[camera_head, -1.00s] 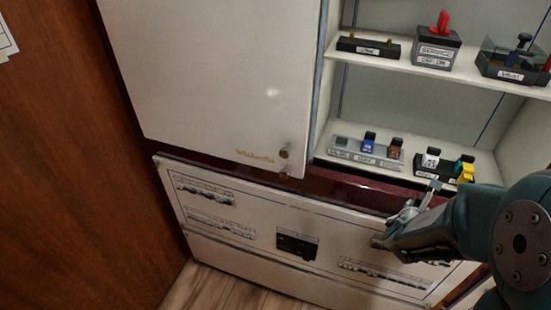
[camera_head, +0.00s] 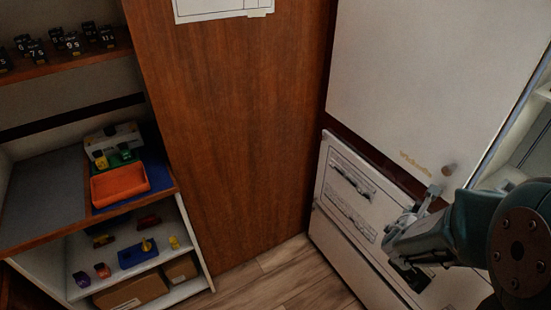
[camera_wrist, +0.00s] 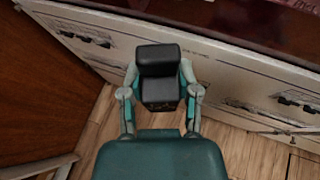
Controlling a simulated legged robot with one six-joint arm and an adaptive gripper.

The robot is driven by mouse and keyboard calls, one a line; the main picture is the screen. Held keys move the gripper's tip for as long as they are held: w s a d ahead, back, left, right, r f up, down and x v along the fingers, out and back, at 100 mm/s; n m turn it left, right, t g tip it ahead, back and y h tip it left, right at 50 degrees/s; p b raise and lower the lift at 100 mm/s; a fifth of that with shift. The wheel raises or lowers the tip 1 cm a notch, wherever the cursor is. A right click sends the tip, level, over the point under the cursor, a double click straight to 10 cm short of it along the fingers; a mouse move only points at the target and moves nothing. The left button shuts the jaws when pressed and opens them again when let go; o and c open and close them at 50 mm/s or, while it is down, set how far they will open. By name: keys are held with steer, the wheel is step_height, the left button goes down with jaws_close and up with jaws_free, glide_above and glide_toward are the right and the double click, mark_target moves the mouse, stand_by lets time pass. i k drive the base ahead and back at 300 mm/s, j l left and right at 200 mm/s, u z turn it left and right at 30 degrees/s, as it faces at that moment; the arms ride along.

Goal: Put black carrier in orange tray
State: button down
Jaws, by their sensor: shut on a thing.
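The black carrier (camera_wrist: 159,73) is held between the two fingers of my gripper (camera_wrist: 160,92) in the wrist view. It is a small dark block with a raised back part. In the head view my gripper (camera_head: 414,207) is at the right, in front of the white cabinet, and the carrier is too hard to make out there. The orange tray (camera_head: 120,184) lies on the shelf unit at the left of the head view, far from my gripper. Its visible inside looks empty.
A blue mat (camera_head: 157,173) lies under the tray, with a beige box (camera_head: 113,139) behind it. A lower shelf (camera_head: 150,265) holds small coloured parts and cardboard boxes. A wooden panel (camera_head: 240,120) stands between the shelves and the cabinet (camera_head: 420,90). Wood floor (camera_head: 285,275) shows below.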

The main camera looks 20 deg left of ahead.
mark_target(106, 191)
steer(key=u, duration=1.3)
